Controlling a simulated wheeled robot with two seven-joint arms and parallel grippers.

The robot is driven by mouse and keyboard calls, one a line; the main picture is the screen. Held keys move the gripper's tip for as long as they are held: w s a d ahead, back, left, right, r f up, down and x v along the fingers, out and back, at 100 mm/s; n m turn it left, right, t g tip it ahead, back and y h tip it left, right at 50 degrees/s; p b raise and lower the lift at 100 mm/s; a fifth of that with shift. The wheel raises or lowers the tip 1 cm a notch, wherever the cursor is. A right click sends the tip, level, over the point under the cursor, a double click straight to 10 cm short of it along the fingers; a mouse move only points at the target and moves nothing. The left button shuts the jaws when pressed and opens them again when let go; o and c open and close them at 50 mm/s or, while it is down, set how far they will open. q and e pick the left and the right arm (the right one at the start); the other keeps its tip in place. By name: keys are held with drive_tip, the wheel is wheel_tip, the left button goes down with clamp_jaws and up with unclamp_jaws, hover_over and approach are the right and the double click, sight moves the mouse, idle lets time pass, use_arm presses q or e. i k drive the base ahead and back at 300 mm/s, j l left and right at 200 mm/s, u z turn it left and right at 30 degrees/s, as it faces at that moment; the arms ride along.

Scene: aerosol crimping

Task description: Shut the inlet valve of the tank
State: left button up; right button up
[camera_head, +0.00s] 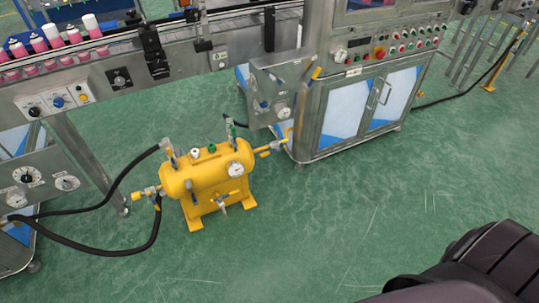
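The yellow tank (207,178) stands on yellow feet on the green floor, left of the picture's middle. A valve fitting (147,192) sticks out at its left end, close to black hoses. Another valve with a yellow handle (268,149) sticks out at its right end, toward the machine. Two upright fittings with levers rise from its top, one at the left (169,151) and one at the right (231,131). A small valve (222,200) sits low on its front, below a round gauge (236,169). I cannot tell which valve is the inlet or how the handles are set. Neither gripper shows.
Black hoses (100,250) run from the left cabinet (45,182) to the tank. A steel machine (345,110) with glass-like doors stands behind it at right. A conveyor (115,70) with pink cans crosses behind. The floor (330,215) right of the tank is clear.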

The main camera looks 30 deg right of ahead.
sight(277, 149)
drive_tip(key=i+j+z, duration=0.15)
drive_tip(key=i, duration=1.2)
